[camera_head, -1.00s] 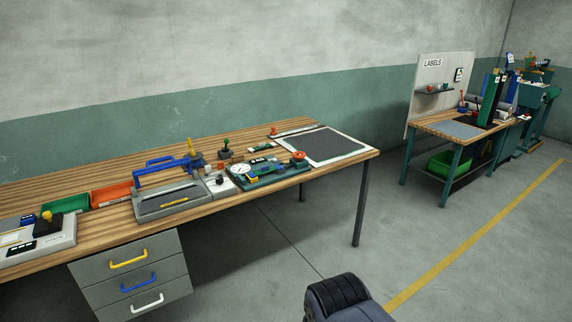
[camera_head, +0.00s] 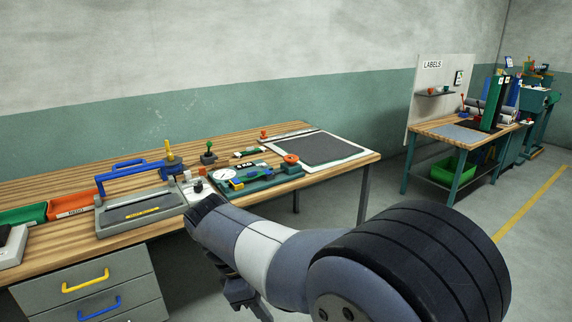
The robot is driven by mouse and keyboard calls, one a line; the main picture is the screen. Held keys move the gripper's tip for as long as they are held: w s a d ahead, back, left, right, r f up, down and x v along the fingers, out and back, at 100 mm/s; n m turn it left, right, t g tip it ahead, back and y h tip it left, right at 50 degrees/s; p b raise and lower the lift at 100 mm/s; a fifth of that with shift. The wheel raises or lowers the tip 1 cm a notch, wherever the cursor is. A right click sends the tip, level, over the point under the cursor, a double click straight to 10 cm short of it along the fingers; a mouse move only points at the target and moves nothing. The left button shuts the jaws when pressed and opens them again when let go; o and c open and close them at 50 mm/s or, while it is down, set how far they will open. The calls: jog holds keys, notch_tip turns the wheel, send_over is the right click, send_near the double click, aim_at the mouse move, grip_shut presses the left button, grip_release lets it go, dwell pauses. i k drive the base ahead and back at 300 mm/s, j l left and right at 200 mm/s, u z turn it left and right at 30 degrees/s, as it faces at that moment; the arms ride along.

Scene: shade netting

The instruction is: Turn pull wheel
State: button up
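An orange-red wheel (camera_head: 291,159) sits at the right end of a green device (camera_head: 262,182) on the wooden workbench. The device also carries a round white dial (camera_head: 222,174) at its left and a blue and yellow part (camera_head: 237,183). My arm reaches in from the lower right, with its wrist in front of the bench's front edge. My gripper (camera_head: 248,299) hangs below the wrist, low and left of the wheel in the picture, apart from it. Its fingers are dark and partly hidden, so their opening is unclear.
A grey sealer-like tool with a blue handle (camera_head: 137,167) stands left of the device. A dark mat (camera_head: 320,149) lies to its right. Drawers (camera_head: 95,290) hang under the bench. A second bench (camera_head: 437,130) stands at the right, with floor between.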

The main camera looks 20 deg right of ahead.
aim_at(291, 158)
jog(key=i+l+u, duration=0.15)
jog(key=i+l, duration=0.65)
jog(key=i+l+u, duration=0.15)
jog(key=i+l, duration=0.75)
jog(key=i+l+u, duration=0.15)
jog(key=i+l, duration=0.75)
jog(key=l, duration=0.1)
